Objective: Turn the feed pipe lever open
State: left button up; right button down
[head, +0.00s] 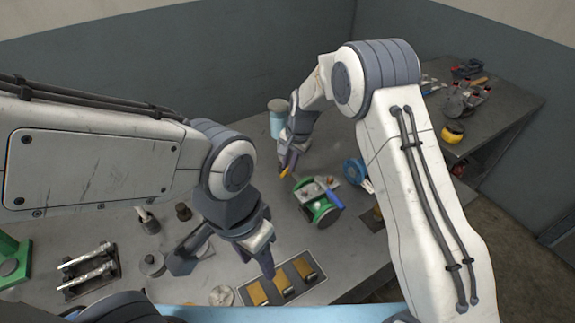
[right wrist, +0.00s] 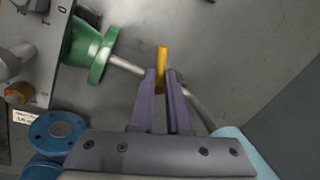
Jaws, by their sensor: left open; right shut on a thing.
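The feed pipe lever is a small yellow bar in the right wrist view (right wrist: 162,55), beside a thin grey pipe (right wrist: 126,66) that runs out of a green flange (right wrist: 101,55). My right gripper (right wrist: 160,76) has its two purple fingers closed on the lever's near part. In the head view my right gripper (head: 288,160) reaches down at the back of the bench, with a bit of yellow (head: 284,171) at its tips; the pipe there is mostly hidden. My left gripper (head: 224,266) is open and empty above the front of the bench, its fingers wide apart.
A green flanged part (head: 321,210) with a blue handle and a blue flange (head: 354,172) stand right of the right gripper. A light blue cylinder (head: 278,118) stands behind it. A tray with yellow blocks (head: 283,284) lies near the left gripper. Walls close off the back.

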jog(key=n, duration=0.3)
jog(key=d+n+g+b, duration=0.1)
jog(key=n, duration=0.2)
jog(key=shift+d, duration=0.15)
jog(key=n, duration=0.3)
jog(key=shift+w+d+g, duration=0.1)
jog(key=shift+d+g, duration=0.15)
jog(key=shift+g, duration=0.05)
jog(key=shift+w+d+n+g, duration=0.1)
jog(key=shift+d+n+g, duration=0.05)
jog(key=shift+n, duration=0.7)
jog(key=shift+w+d+n+g, duration=0.1)
jog(key=shift+n+g, duration=0.05)
jog(key=shift+n, duration=0.7)
jog(key=c, duration=0.9)
grip_release()
jog(key=r, duration=0.3)
jog(key=d+r+b, duration=0.1)
jog(key=r, duration=0.3)
jog(key=w+r+b, duration=0.1)
jog(key=r, duration=0.2)
jog(key=shift+d+r, duration=0.2)
jog(key=shift+d, duration=0.2)
